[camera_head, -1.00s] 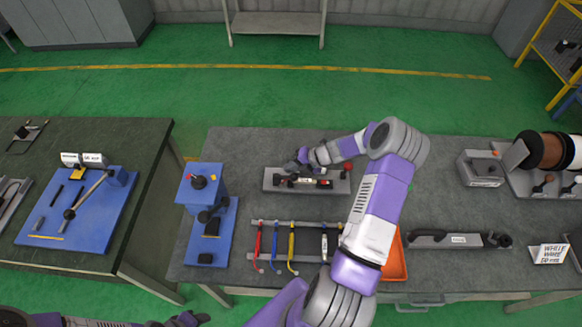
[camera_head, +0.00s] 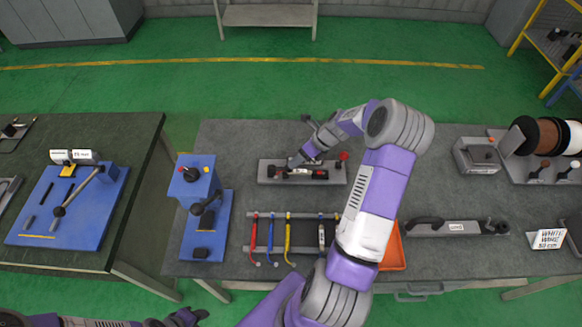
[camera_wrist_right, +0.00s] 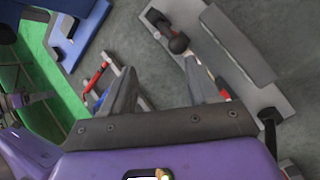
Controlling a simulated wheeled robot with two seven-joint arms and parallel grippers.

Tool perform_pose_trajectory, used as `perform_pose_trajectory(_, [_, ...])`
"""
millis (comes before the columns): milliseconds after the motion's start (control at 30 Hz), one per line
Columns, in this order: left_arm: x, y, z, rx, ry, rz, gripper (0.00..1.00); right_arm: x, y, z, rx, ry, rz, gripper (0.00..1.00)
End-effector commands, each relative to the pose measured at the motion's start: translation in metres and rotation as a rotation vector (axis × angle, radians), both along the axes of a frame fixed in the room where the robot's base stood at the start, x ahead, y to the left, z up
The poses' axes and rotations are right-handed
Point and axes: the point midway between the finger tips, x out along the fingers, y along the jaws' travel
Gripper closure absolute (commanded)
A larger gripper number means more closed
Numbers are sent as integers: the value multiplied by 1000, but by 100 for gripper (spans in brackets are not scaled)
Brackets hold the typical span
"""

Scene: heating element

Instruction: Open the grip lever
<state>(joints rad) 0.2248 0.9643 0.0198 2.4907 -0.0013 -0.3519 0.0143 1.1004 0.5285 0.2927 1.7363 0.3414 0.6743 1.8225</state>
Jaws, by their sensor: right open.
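A low grey fixture (camera_head: 264,180) stands at the back of the middle table. It carries a dark bar with red parts (camera_head: 300,173) and a red-knobbed lever (camera_head: 343,156) at its right end. I cannot tell for certain which part is the grip lever. My right gripper (camera_head: 299,140) is open and empty, above the fixture's back edge, partly hiding it. In the right wrist view, the open fingers (camera_wrist_right: 160,88) are spread, with the grey fixture (camera_wrist_right: 250,50) and a dark knob (camera_wrist_right: 180,43) beyond them. My left gripper (camera_head: 187,317) is at the bottom left edge, its jaws unclear.
A blue stand (camera_head: 193,180) is left of the fixture. A rack of coloured-handled tools (camera_head: 270,215) lies in front, beside an orange tray (camera_head: 394,250). A grey bar tool (camera_head: 455,228) lies right. Wire spools (camera_head: 550,135) stand far right.

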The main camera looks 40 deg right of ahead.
Motion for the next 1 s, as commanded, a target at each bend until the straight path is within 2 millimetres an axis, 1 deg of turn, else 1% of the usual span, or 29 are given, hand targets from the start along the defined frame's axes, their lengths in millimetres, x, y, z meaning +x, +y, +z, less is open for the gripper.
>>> perform_pose_trajectory(33, [0, 0, -6, 0, 0, 0, 57, 3, -1, -5, -81, -29, 119, 40])
perform_pose_trajectory(100, [0, 0, -9, 0, 0, 0, 57, 5, -3, -7, -193, -65, 285, 40])
perform_pose_trajectory(200, [0, 0, -13, 0, 0, 0, 57, 8, -6, -10, -318, -107, 478, 40])
perform_pose_trajectory(333, [0, 0, -15, 0, 0, 0, 57, 11, -9, -11, -418, -137, 638, 40])
perform_pose_trajectory(467, [0, 0, -16, 0, 0, 0, 57, 14, -10, -14, -453, -148, 697, 40])
perform_pose_trajectory(533, [0, 0, -15, 0, 0, 0, 57, 16, -8, -21, -454, -149, 703, 40])
perform_pose_trajectory(800, [0, 0, -15, 0, 0, 0, 57, 31, 2, -59, -451, -150, 699, 40])
perform_pose_trajectory(900, [0, 0, -15, 0, 0, 0, 57, 35, 4, -70, -452, -149, 697, 40])
perform_pose_trajectory(1000, [0, 0, -15, 0, 0, 0, 57, 38, 5, -77, -452, -149, 696, 40])
